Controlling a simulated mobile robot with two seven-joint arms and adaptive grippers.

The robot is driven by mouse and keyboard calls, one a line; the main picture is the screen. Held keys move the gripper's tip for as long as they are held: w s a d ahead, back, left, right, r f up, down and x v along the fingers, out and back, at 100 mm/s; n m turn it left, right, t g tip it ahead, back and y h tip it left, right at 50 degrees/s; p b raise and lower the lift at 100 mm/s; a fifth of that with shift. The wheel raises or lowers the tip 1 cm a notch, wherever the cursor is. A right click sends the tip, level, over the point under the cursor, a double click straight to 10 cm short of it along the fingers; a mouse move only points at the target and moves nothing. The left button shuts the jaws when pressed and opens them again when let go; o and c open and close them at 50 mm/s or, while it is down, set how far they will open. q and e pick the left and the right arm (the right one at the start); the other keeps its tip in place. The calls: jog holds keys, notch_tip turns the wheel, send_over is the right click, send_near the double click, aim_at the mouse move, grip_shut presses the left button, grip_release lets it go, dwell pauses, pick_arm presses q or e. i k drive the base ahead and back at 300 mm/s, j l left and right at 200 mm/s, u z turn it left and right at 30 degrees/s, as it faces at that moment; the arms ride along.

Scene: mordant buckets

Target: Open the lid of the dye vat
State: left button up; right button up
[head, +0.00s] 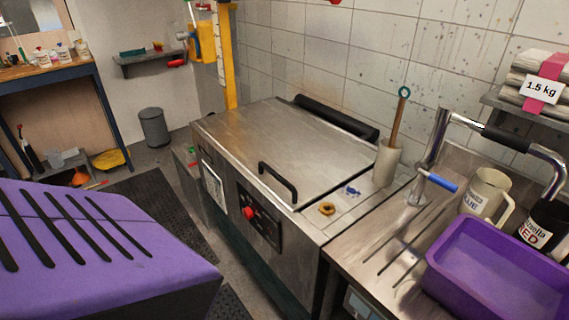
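The dye vat (262,222) is a stainless steel unit against the tiled wall, in the middle of the head view. Its flat steel lid (275,148) lies shut on top, with a black roll-like bar (337,118) along the back edge. A black bar handle (278,182) stands at the lid's front edge. The front panel (258,215) carries a red knob (249,212). Neither of my grippers shows in this view.
Right of the lid are a brass ring (327,209) and a beige holder (387,163) with a wooden-handled tool. A drainboard with a tap (437,153), jugs (485,190) and a purple tub (495,270) lies further right. Dark mats (165,208) cover the floor in front.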

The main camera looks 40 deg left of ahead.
aim_at(298, 155)
jog(key=j+z, duration=0.25)
jog(key=j, duration=1.9)
jog(key=k+z, duration=0.05)
